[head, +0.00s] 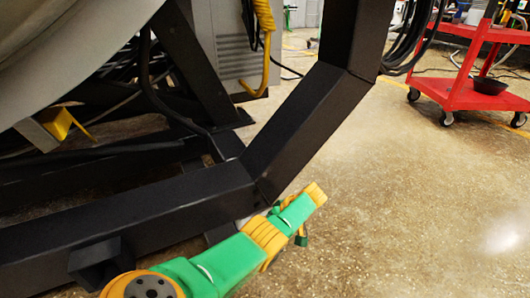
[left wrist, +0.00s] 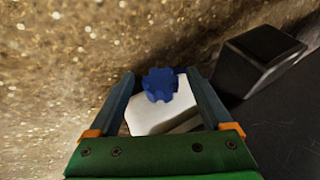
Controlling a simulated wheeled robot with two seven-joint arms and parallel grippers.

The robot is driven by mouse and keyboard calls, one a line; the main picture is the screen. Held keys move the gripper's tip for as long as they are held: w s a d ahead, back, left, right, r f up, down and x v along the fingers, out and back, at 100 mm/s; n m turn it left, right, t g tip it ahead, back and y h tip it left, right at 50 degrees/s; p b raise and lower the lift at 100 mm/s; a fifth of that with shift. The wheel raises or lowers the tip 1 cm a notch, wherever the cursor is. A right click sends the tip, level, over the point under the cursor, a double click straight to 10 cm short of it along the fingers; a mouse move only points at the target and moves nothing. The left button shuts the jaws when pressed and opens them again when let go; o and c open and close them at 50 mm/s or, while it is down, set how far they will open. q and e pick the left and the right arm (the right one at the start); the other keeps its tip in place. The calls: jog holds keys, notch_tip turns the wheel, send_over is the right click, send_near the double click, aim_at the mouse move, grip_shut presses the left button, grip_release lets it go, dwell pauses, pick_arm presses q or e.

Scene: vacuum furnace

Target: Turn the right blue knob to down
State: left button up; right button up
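A blue knob (left wrist: 160,86) with a notched rim shows in the left wrist view. It is on or in front of a white body (left wrist: 155,118). My left gripper (left wrist: 160,76) is open, with one finger on each side of the knob. Gaps show between both fingers and the knob, so it is not gripped; its depth between the fingers is hard to judge. In the head view my green and orange arm reaches in from the lower left, past the dark frame. No blue knob shows there, and the left fingers cannot be made out. My right gripper is in neither view.
A thick dark metal frame (head: 300,125) crosses the head view close to my arm. A dark block (left wrist: 262,58) stands right of the knob in the left wrist view. A red cart (head: 462,92) stands at the upper right. The floor (head: 410,200) on the right is clear.

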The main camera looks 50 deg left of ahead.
pick_arm(q)
jog(key=p+v, duration=0.2)
jog(key=v, duration=0.5)
jog(key=shift+p, duration=0.35)
